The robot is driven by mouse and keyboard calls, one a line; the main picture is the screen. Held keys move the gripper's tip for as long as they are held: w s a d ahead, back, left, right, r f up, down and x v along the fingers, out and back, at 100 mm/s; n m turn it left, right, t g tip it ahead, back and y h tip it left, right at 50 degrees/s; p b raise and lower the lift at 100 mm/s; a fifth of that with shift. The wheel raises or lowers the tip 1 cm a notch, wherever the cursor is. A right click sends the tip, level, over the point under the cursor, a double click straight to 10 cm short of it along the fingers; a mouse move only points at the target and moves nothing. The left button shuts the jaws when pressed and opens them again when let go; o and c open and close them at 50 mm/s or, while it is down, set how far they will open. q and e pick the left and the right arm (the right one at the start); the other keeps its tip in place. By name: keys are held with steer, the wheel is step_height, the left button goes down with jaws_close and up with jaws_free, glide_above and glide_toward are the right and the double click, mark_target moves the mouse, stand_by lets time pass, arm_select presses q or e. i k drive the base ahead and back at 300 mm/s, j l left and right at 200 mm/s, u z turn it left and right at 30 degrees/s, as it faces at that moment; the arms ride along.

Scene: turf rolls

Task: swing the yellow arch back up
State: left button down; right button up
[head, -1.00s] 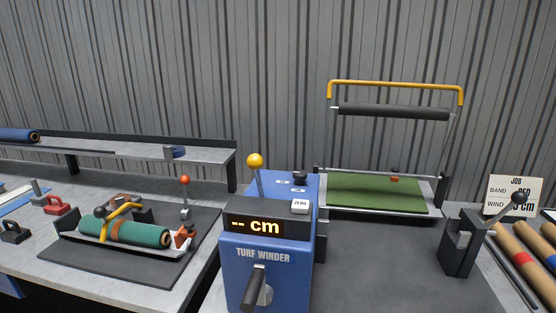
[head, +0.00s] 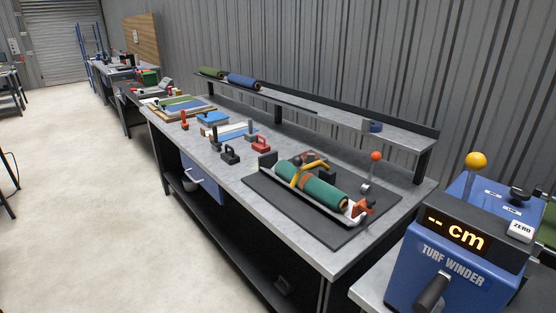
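A yellow arch (head: 297,177) is down across a teal-green roll (head: 322,190), near the roll's left end. The roll lies in a pale metal cradle (head: 325,209) on a dark mat (head: 282,206) on the bench. A dark knob (head: 297,160) shows near the arch's top. An orange-red part (head: 361,208) sits at the cradle's right end. A lever with an orange-red ball (head: 376,156) stands behind the cradle. The arch's far side is partly hidden. Neither of my grippers shows in the head view.
The blue turf winder (head: 447,262) with a yellow-ball lever (head: 476,160) stands at the right; its display reads "-- cm". Red (head: 261,145) and black (head: 230,156) handled blocks sit left of the mat. A raised shelf (head: 325,119) runs behind. The floor at left is clear.

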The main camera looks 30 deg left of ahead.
mark_target(297, 162)
steer(key=u, duration=0.9)
steer(key=i+j, duration=0.2)
steer(key=j, duration=0.15)
steer(key=i+j+u, duration=0.1)
steer(key=i+j, duration=0.15)
steer(key=j, duration=0.15)
